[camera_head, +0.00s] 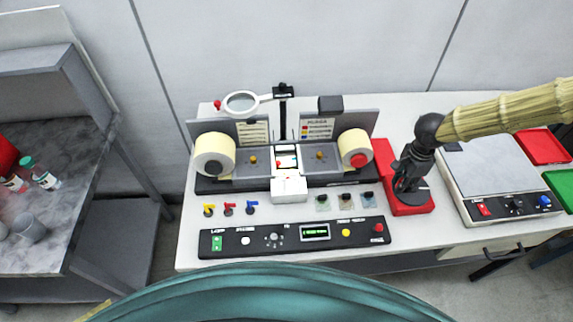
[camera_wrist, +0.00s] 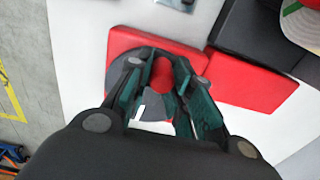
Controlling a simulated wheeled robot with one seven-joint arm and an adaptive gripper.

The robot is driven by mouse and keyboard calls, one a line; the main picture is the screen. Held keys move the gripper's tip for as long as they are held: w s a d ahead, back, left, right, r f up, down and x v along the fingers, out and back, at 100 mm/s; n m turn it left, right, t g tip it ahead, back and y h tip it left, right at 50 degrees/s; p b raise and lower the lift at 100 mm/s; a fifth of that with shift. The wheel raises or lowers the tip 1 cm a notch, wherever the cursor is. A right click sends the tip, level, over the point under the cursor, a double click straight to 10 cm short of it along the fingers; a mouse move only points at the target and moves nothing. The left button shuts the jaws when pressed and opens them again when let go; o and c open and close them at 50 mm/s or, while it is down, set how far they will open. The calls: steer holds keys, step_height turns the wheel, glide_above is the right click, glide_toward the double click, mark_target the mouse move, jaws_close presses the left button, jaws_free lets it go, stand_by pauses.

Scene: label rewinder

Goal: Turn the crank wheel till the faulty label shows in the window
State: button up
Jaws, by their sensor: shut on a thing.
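My gripper (camera_head: 405,188) reaches down over the red crank housing (camera_head: 422,209) at the right of the rewinder. In the wrist view my gripper (camera_wrist: 160,88) is shut on the red crank knob (camera_wrist: 162,72), which sits between its fingers. The grey crank wheel (camera_wrist: 122,66) lies under the fingers and is partly hidden by them. The window (camera_head: 287,161) is between the two label rolls, a left roll (camera_head: 213,154) and a right roll (camera_head: 355,148). A pale label with small coloured marks shows in it, too small to read.
A magnifier (camera_head: 240,103) stands behind the window. A control panel (camera_head: 296,238) with buttons and a lit display lies along the front. A scale (camera_head: 490,178) stands close to the right of the crank. Red and green trays (camera_head: 541,147) lie farther right.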

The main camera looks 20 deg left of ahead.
steer(key=shift+w+r, duration=0.1)
steer(key=shift+w, duration=0.65)
steer(key=shift+w+d+f, duration=0.15)
steer(key=shift+w+f, duration=0.05)
steer(key=shift+f, duration=0.1)
steer(key=shift+c, duration=0.2)
steer(key=shift+s, duration=0.2)
steer(key=o, duration=0.8)
steer(key=shift+c, duration=0.2)
steer(key=shift+o, duration=0.2)
step_height(320, 180, up, 9)
